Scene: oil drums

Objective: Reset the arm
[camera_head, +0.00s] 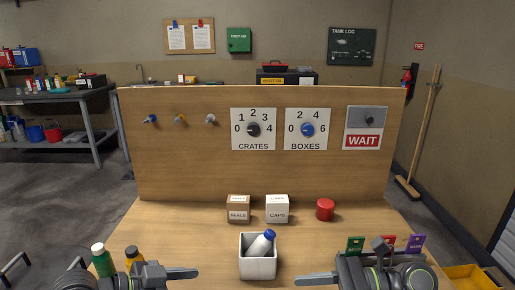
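My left gripper (190,273) is at the bottom left of the head view, over the near part of the table, its finger pointing right. My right gripper (304,280) is at the bottom right, its finger pointing left. Neither visibly holds anything; each is seen side-on, so the finger gap cannot be made out. A white open box (257,269) stands between them, apart from both. A white bottle with a blue cap (261,243) leans inside it. Two bottles, one green with a white cap (103,264) and one with a yellow-orange cap (133,256), are partly behind my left arm.
A brown SEALS box (238,214), a white CAPS box (277,215) and a red cylinder (325,210) stand before the upright panel (180,170). It carries a CRATES dial (253,130), a BOXES dial (307,130) and a WAIT switch (369,121). Coloured cards (388,243) stand near my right arm.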

